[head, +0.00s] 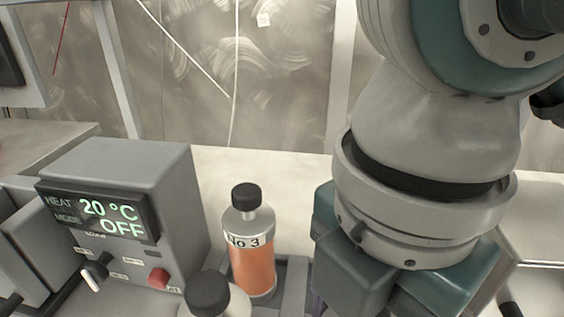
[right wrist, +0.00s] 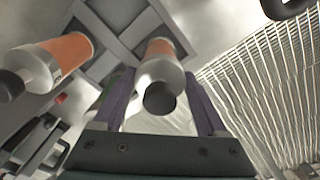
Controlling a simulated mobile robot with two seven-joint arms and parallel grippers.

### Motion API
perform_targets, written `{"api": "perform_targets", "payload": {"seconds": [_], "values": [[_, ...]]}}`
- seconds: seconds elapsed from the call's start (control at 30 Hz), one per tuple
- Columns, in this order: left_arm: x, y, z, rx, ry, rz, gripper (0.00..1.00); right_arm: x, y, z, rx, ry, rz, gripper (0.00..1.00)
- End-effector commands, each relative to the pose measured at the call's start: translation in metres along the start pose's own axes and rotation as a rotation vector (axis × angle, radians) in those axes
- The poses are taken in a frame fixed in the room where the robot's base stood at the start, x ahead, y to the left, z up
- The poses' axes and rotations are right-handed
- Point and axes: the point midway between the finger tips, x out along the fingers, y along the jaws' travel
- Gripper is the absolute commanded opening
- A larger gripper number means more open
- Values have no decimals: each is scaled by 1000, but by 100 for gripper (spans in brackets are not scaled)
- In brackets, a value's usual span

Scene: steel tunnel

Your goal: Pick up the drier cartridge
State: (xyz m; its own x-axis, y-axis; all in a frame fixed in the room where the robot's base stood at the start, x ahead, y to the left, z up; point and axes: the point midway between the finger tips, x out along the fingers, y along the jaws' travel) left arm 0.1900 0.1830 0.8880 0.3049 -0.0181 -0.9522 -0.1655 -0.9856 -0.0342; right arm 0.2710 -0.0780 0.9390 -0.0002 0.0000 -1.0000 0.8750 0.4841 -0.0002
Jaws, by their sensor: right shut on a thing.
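A drier cartridge labelled No 3 (head: 252,250) stands upright in the head view, with orange contents, a silver shoulder and a black cap. A second cartridge's black cap (head: 208,292) shows at the bottom edge. My right gripper (right wrist: 161,90) is shut on a cartridge (right wrist: 160,65) with an orange body and a dark cap, its purple-lined fingers on either side. In the head view my right arm hides this cartridge, so its label cannot be read. Another orange cartridge (right wrist: 68,55) is beside it in the wrist view. My left gripper is out of view.
A grey rack with crossing dividers (right wrist: 112,45) lies beyond the held cartridge. Left of No 3 stands a grey control box (head: 125,180) reading 20 °C and OFF, with a red button (head: 158,278) and a knob. A metal wall panel is behind.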

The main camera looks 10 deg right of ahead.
Motion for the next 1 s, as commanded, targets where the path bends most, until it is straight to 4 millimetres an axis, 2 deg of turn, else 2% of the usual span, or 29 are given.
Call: {"api": "perform_targets", "payload": {"seconds": [0.03, 0.4, 0.83, 1.0], "values": [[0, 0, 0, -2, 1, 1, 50, 0, 0, 0, 0, 0, 0, 39], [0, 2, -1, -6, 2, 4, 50, 0, 0, 0, 0, 0, 0, 0], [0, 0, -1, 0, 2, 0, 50, -1, 0, 0, 0, 0, 2, 0], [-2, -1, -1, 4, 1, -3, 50, -9, 1, 0, 1, 0, 4, 0]]}}
